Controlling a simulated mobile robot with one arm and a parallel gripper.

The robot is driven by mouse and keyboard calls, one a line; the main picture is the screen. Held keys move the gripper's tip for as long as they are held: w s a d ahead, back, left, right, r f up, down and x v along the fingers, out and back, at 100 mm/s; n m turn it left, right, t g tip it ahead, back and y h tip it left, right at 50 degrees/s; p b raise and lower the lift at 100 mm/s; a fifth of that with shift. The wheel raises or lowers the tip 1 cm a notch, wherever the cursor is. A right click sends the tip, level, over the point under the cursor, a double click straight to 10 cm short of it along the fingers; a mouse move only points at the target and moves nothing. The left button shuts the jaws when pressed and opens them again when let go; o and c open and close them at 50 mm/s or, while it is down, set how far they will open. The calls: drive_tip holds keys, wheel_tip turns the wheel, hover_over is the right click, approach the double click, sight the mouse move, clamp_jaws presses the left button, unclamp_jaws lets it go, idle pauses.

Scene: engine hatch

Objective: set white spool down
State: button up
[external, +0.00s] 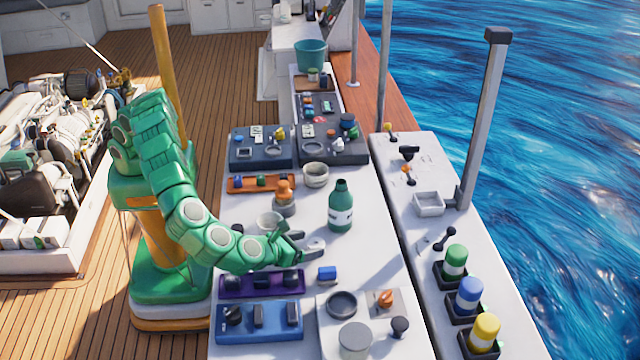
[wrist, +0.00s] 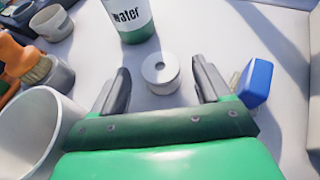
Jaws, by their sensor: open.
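The white spool (wrist: 160,73) stands upright on the white table, its round top with a centre hole facing up in the wrist view. My gripper (wrist: 164,80) is open, with one dark finger on each side of the spool and a visible gap on both sides.
A green bottle (external: 341,206) labelled "water" stands just beyond the spool. A white cup (wrist: 30,125) is at left in the wrist view. Bare table (external: 385,262) lies to the right.

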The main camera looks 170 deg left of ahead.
drive_tip(key=v, duration=0.9)
drive_tip(key=shift+w+d+r, duration=0.1)
drive_tip(key=shift+w+d, duration=0.05)
drive_tip(key=shift+d, duration=0.1)
